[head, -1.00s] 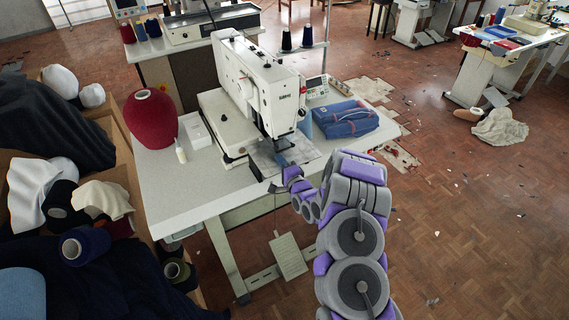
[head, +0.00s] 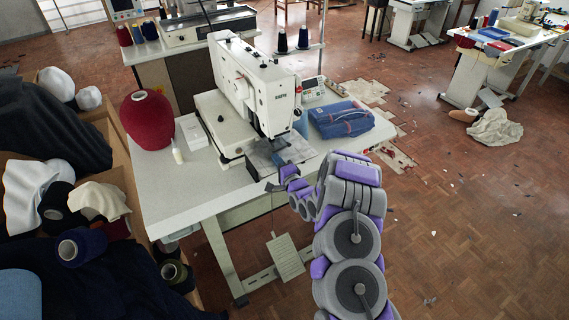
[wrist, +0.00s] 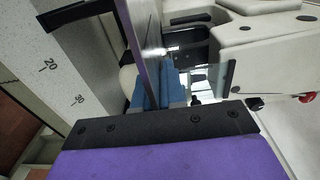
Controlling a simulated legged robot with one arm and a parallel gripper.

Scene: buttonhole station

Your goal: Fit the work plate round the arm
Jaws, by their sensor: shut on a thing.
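The white buttonhole machine (head: 262,85) stands on the table, its arm (head: 272,115) reaching over a grey metal plate (head: 259,158). This looks like the work plate area, but I cannot tell where one plate ends and another begins. My gripper (head: 275,184) is at the near edge of the plate, in front of the machine head. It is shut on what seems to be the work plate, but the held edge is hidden. The fit around the arm is unclear.
Folded blue denim (head: 341,119) lies right of the machine. A red thread cone (head: 148,122), a white box (head: 192,130) and a small bottle (head: 177,151) stand left. The front left tabletop (head: 185,192) is clear.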

